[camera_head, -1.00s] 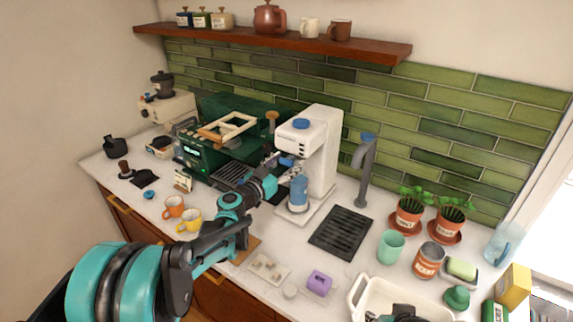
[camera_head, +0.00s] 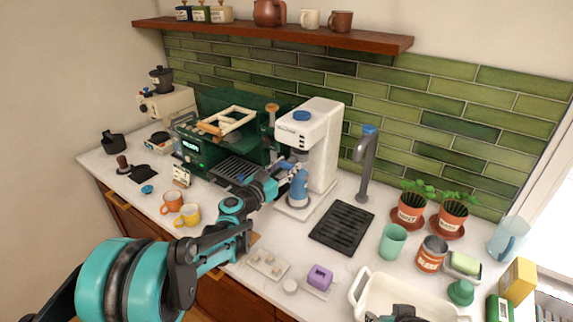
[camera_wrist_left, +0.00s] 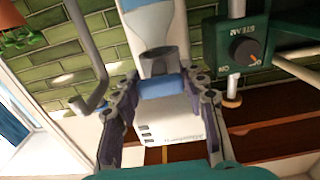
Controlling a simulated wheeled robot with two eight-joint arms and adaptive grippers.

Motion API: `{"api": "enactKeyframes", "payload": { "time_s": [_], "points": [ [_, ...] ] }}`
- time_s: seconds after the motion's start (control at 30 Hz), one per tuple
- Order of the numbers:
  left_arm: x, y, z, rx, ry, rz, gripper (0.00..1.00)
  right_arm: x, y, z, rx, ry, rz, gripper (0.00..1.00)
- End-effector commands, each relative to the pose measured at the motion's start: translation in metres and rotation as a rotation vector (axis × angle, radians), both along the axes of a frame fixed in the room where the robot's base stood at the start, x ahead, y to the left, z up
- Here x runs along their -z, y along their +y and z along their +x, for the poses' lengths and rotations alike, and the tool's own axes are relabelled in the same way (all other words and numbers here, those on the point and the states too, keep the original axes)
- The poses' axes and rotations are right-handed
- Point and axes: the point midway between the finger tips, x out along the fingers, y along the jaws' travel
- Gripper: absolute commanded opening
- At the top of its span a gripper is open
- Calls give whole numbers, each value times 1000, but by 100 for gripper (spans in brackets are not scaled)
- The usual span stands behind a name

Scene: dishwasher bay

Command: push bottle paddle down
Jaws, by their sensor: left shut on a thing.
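The white drink machine (camera_head: 324,150) stands on the counter, with a blue bottle (camera_head: 299,188) upright under its head. My left gripper (camera_head: 290,172) is at the machine's front, close above and beside the bottle. In the left wrist view, which looks upside down, the left gripper (camera_wrist_left: 162,92) has its fingers on either side of the blue paddle (camera_wrist_left: 162,86) and is shut on it. The machine's white body (camera_wrist_left: 172,126) is behind it. In the head view the gripper hides the paddle. A dark part of my right gripper (camera_head: 405,312) shows at the bottom edge; its fingers are unclear.
A green espresso machine (camera_head: 235,155) stands close left of the white machine. A dark drain grid (camera_head: 341,228) and a grey tap (camera_head: 366,165) are to the right. Orange and yellow cups (camera_head: 187,215) sit near the arm. A white basin (camera_head: 375,300) is at the front right.

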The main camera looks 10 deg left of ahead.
Motion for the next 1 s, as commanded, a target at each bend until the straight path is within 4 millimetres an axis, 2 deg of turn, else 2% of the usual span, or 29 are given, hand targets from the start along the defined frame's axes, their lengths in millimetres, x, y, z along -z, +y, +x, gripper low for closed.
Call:
{"api": "enactKeyframes", "payload": {
  "time_s": [0.23, 0.27, 0.33, 0.73, 0.87, 1.0],
  "points": [
    [2, 0, -1, 1, 1, 7, 0, -1, 0, 0, 0, 0, 0, 40],
    [2, 0, -1, 2, 1, 7, 47, -1, 0, 0, 0, 0, 0, 40],
    [2, 0, -1, 1, 1, 6, 64, -1, 0, 0, 0, 0, 0, 40],
    [1, 4, -6, -1, 1, 5, 64, -1, 0, 0, 0, 0, 0, 40],
    [1, 13, -24, -1, 1, 5, 64, -1, 0, 0, 0, 0, 0, 40],
    [1, 28, -52, -2, 1, 5, 64, -1, 0, 0, 0, 0, 0, 40]
  ]
}}
